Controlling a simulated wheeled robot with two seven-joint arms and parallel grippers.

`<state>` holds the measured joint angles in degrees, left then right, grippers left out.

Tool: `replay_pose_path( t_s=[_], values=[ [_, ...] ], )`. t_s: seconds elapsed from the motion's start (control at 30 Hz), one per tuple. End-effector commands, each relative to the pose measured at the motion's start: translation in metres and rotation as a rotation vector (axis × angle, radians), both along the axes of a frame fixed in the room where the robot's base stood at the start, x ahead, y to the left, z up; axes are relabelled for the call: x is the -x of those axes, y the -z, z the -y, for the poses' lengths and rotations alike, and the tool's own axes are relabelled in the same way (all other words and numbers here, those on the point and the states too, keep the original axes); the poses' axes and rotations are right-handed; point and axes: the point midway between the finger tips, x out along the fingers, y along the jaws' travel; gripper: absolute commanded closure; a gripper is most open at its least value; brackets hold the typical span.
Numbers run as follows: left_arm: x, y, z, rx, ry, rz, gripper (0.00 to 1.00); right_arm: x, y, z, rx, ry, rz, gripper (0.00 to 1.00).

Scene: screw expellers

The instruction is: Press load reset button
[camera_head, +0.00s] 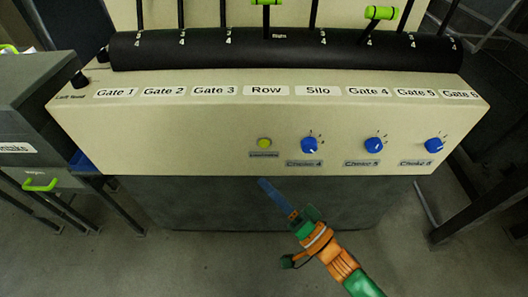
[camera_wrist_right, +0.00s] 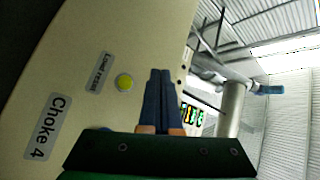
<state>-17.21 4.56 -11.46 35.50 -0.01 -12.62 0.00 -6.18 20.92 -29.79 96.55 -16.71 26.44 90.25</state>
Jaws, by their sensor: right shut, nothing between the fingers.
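The load reset button (camera_head: 264,142) is a small round yellow-green button on the beige panel front, above a small label. It also shows in the right wrist view (camera_wrist_right: 125,82), beside the "Load reset" label (camera_wrist_right: 101,73). My right gripper (camera_head: 265,184) is below the button in the head view, in front of the console's lower part. In the right wrist view its blue fingers (camera_wrist_right: 159,80) are together and empty, just right of the button. I cannot tell how far the tips are from the panel. My left gripper is not in view.
Blue choke knobs (camera_head: 311,145) sit right of the button on the panel (camera_head: 200,125). Levers with green grips (camera_head: 381,12) rise from the black curved cover above. A grey cabinet with a green handle (camera_head: 40,185) stands at the left. Open floor (camera_head: 120,260) lies in front.

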Motion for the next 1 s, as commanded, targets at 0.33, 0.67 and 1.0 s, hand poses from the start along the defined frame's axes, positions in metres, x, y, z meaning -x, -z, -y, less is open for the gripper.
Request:
replay_pose_path(
  t_s=[0.33,0.67,1.0],
  values=[
    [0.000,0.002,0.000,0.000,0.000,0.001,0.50,-0.004,0.001,0.000,0.001,0.000,0.001,1.00],
    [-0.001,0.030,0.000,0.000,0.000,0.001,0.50,-0.048,0.005,0.000,0.003,0.002,0.004,1.00],
    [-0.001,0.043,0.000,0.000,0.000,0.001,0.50,-0.085,0.001,0.000,0.002,0.001,0.000,1.00]
  ],
)
